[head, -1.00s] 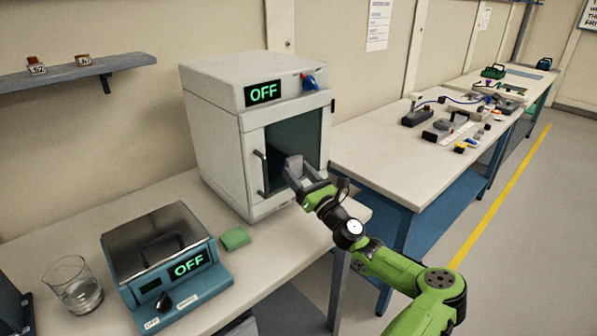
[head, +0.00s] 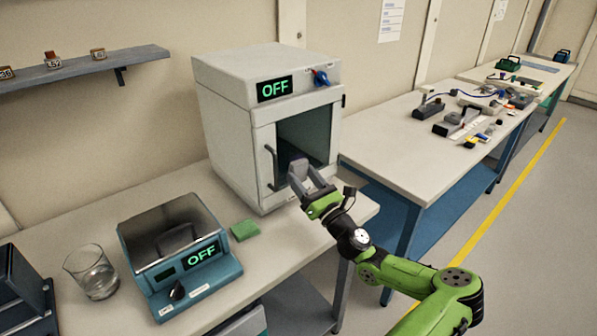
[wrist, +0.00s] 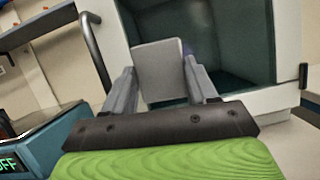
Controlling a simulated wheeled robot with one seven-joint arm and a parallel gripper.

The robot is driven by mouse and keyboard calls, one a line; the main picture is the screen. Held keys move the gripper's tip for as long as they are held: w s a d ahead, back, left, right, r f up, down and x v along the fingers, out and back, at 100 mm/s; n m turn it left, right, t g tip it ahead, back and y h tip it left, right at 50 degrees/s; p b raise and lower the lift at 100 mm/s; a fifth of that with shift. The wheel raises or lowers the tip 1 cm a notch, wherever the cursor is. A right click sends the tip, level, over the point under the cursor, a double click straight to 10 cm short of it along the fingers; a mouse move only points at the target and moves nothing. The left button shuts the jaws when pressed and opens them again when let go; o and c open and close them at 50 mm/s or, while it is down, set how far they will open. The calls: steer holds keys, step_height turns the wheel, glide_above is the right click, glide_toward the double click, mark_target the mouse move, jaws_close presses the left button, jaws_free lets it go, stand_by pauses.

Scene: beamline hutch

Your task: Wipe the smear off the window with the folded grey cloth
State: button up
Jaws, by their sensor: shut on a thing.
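My gripper (head: 304,178) is shut on a flat grey rectangular piece, the folded grey cloth (wrist: 160,70), held upright between the two fingers. It also shows in the head view (head: 298,167) in front of the dark window (head: 316,133) of the white oven. The window fills much of the wrist view (wrist: 230,45), behind the cloth. I cannot tell whether the cloth touches the glass. No smear can be made out clearly; the cloth and gripper hide the lower part of the window.
The white oven (head: 222,110) reads OFF, with a bar handle (head: 270,168) left of the window. A blue device (head: 190,285), a green pad (head: 245,230) and a glass beaker (head: 92,272) stand on the bench. Another bench (head: 385,155) at right holds small tools.

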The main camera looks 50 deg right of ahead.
mark_target(302, 169)
steer(key=shift+s+a+p, duration=0.2)
steer(key=shift+s+p, duration=0.1)
steer(key=shift+s, duration=1.05)
steer(key=shift+s, duration=0.1)
steer(key=shift+s, duration=0.35)
steer(key=shift+s+a+p, duration=0.15)
steer(key=shift+s+p, duration=0.05)
steer(key=shift+s, duration=0.3)
steer(key=shift+s+a+p, duration=0.15)
steer(key=shift+s, duration=0.35)
